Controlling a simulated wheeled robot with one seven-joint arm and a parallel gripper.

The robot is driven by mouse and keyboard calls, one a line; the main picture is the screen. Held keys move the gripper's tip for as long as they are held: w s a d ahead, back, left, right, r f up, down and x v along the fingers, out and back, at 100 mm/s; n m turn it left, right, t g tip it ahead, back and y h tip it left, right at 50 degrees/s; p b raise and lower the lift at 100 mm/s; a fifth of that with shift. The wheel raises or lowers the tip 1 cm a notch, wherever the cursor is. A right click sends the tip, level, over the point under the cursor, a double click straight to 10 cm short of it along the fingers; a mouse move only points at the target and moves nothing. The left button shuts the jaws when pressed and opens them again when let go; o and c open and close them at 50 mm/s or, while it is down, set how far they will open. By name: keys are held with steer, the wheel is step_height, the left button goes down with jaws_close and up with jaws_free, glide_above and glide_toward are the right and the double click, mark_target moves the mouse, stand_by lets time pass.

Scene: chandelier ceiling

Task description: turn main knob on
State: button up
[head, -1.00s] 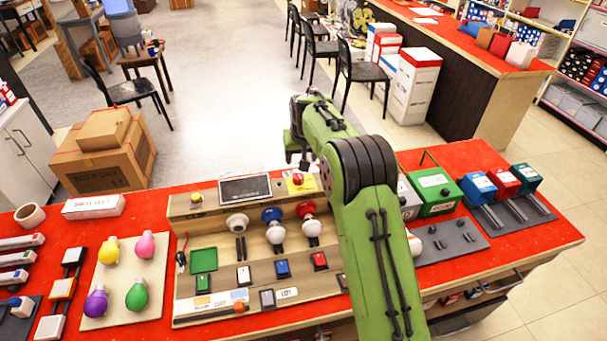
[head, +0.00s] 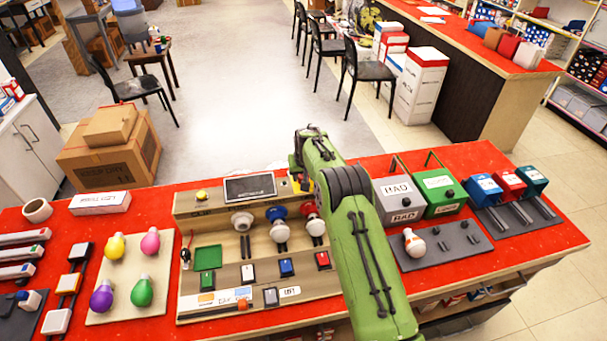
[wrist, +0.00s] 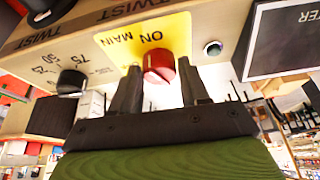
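The main knob (wrist: 160,67) is a red round knob on a yellow plate (wrist: 115,44) marked "ON" and "MAIN", seen in the wrist view. My gripper (wrist: 158,65) is open, with one dark finger on each side of the knob's image. I cannot tell whether the fingers touch it. In the head view my arm reaches over the wooden panel (head: 220,256), and the gripper end (head: 298,168) covers the knob. A bit of the yellow plate (head: 297,187) shows there.
White bulbs (head: 281,235) stand on the panel. Grey (head: 398,198) and green boxes (head: 440,192) stand to the right.

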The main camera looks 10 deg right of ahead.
steer(key=c, duration=0.6)
steer(key=shift+a+m, duration=0.1)
steer(key=shift+m, duration=0.6)
steer(key=shift+c, duration=0.2)
steer(key=m+h, duration=0.1)
steer(key=m, duration=0.2)
steer(key=shift+h, duration=0.3)
steer(key=o, duration=1)
steer(key=shift+o, duration=0.2)
steer(key=v, duration=1.5)
steer(key=shift+r, duration=0.45)
